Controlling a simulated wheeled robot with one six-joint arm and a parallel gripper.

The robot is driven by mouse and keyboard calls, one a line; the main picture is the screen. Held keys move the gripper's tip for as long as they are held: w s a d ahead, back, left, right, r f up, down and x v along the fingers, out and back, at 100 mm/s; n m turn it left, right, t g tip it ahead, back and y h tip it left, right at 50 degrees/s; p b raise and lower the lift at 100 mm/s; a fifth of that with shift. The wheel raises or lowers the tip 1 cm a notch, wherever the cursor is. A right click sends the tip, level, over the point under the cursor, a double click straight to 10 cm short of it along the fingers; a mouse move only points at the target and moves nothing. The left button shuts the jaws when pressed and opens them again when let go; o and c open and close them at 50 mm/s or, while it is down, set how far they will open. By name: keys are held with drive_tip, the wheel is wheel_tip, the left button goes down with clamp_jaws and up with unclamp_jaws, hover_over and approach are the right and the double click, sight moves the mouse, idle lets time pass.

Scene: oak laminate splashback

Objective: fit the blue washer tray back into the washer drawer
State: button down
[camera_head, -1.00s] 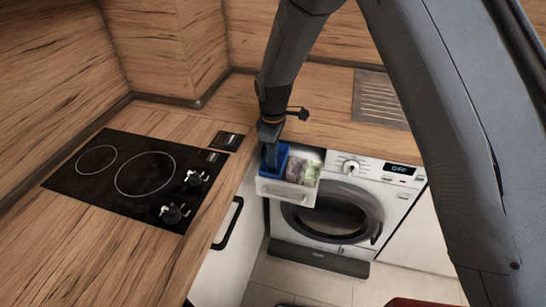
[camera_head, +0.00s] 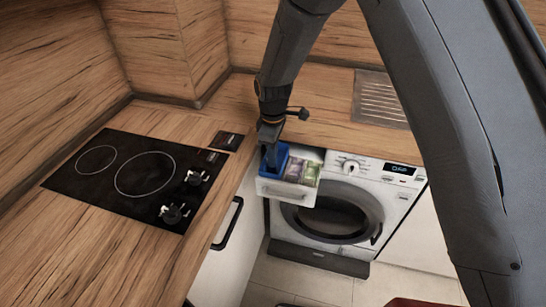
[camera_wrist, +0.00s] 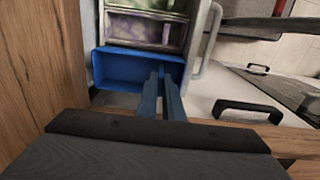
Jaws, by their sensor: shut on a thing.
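The blue washer tray (camera_head: 274,162) is an open-topped box at the left end of the pulled-out washer drawer (camera_head: 285,191). In the wrist view the blue tray (camera_wrist: 120,68) lies beside the drawer's other compartments, with its near wall between my fingers. My gripper (camera_head: 271,152) points down from above and is shut on that wall; in the wrist view the gripper (camera_wrist: 162,88) hides part of the tray's side. The compartments beside it hold purple and green contents (camera_wrist: 145,30). I cannot tell whether the tray is seated fully down.
The washing machine (camera_head: 340,205) stands under the wooden worktop (camera_head: 330,130). A black hob (camera_head: 130,175) lies on the left counter, whose edge runs close to the drawer. A black cupboard handle (camera_wrist: 247,108) is near in the wrist view.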

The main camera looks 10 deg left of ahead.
drive_tip(key=shift+f+b, duration=1.5)
drive_tip(key=shift+f, duration=1.3)
drive_tip(key=c, duration=1.8)
unclamp_jaws()
drive_tip(key=shift+r, duration=0.1)
drive_tip(key=shift+r+b, duration=1.2)
drive_tip(key=shift+r, duration=2.65)
